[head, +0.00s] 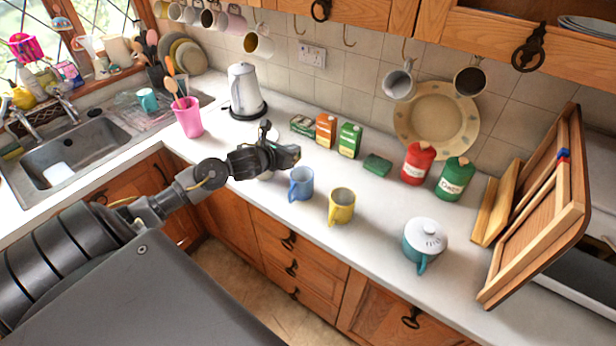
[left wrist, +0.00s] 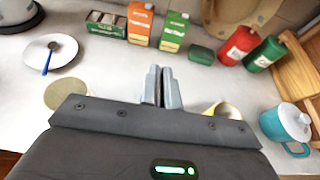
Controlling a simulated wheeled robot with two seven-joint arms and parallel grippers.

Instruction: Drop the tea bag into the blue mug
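The blue mug (head: 301,184) stands upright on the white counter, left of the yellow mug (head: 340,205). My left gripper (head: 290,155) is just above and behind the blue mug in the head view. In the left wrist view its two fingers (left wrist: 162,88) are close together with a thin dark strip between them; I cannot tell whether they hold anything. My gripper's body hides the blue mug there. An open green box (left wrist: 106,23) stands at the back of the counter, with pale packets inside that look like tea bags. I see no separate tea bag. My right gripper is out of view.
Orange (head: 326,130) and green (head: 349,140) cartons, red (head: 417,163) and green (head: 454,179) canisters line the back. A teal lidded pot (head: 424,240) stands at right. A saucer with a spoon (left wrist: 54,56) and a tan disc (left wrist: 66,95) lie at left.

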